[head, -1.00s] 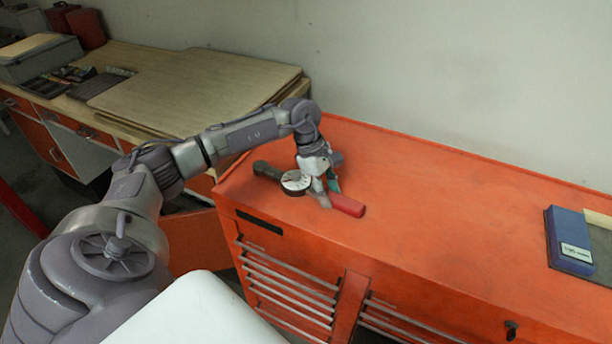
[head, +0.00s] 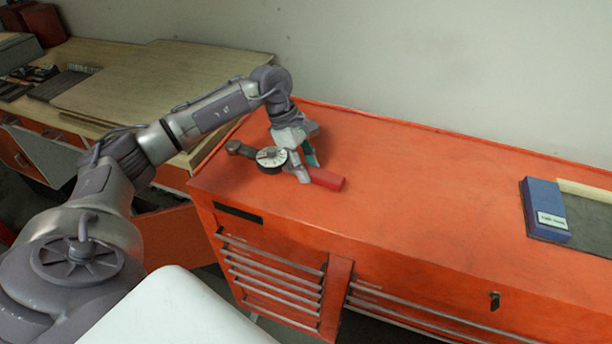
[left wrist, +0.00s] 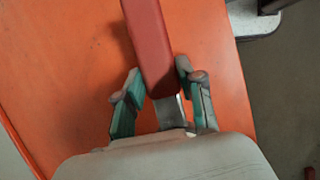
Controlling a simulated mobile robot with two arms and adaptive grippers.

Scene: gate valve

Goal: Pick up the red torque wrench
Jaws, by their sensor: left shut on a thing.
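The torque wrench has a red handle (head: 327,180), a round white-faced dial (head: 271,157) and a dark head pointing left. It is over the left end of the orange tool chest top (head: 430,180), seemingly just above it. My left gripper (head: 306,173) is shut on the wrench between dial and handle. In the left wrist view the red handle (left wrist: 150,45) extends upward from between the teal-padded fingers (left wrist: 162,108). The metal shaft shows between them; part of the wrench is hidden below. My right gripper is out of view.
A blue box (head: 544,209) sits at the right on the chest top, beside a dark tray. A wooden workbench (head: 150,85) with boards stands behind at left. The wall rises behind the chest. The chest's middle is clear.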

